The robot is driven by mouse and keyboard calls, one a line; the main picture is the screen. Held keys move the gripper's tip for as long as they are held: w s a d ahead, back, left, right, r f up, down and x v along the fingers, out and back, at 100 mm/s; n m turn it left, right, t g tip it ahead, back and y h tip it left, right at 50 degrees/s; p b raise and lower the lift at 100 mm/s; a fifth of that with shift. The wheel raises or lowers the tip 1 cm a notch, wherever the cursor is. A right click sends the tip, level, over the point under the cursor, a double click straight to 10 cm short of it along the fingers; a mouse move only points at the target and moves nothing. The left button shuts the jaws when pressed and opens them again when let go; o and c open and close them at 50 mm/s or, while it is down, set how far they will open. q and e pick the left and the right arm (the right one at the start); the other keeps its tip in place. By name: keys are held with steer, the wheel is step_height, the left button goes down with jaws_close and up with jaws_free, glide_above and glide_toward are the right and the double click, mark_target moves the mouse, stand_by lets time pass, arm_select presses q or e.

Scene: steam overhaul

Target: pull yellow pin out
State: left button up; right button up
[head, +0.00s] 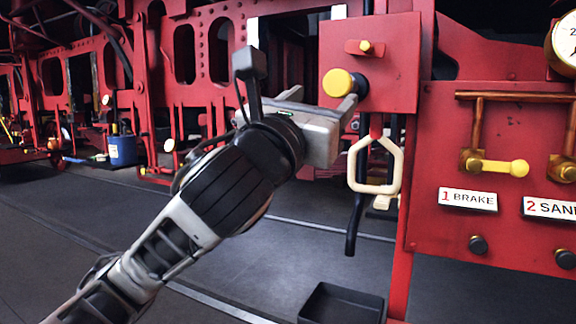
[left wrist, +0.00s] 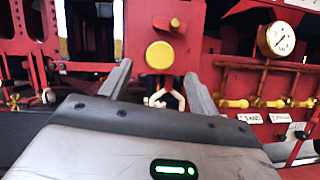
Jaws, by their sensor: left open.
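The yellow pin (head: 338,83) has a round yellow head and a dark shaft, and sticks out of a red box (head: 372,62). In the left wrist view its head (left wrist: 160,54) faces me, between and just beyond the finger tips. My left gripper (head: 322,98) is open and empty, just in front of the pin and slightly below it in the head view. Its two fingers also show in the left wrist view (left wrist: 158,78), apart and not touching the pin. The pin's inner end is hidden in the box. My right gripper is not in view.
A cream loop handle (head: 398,165) hangs below the box. A red panel (head: 515,130) at the right carries yellow-ended levers (head: 505,167), labels and a gauge (head: 566,45). A black tray (head: 342,303) sits low in front. Open grey floor lies at the left.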

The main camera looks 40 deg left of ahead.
arm_select(q)
steer(key=b+v, duration=0.9)
steer(key=b, duration=0.1)
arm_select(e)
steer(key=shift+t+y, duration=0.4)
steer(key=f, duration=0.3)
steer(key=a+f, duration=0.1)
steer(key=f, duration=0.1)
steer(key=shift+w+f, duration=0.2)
arm_select(q)
steer(key=shift+w, duration=0.1)
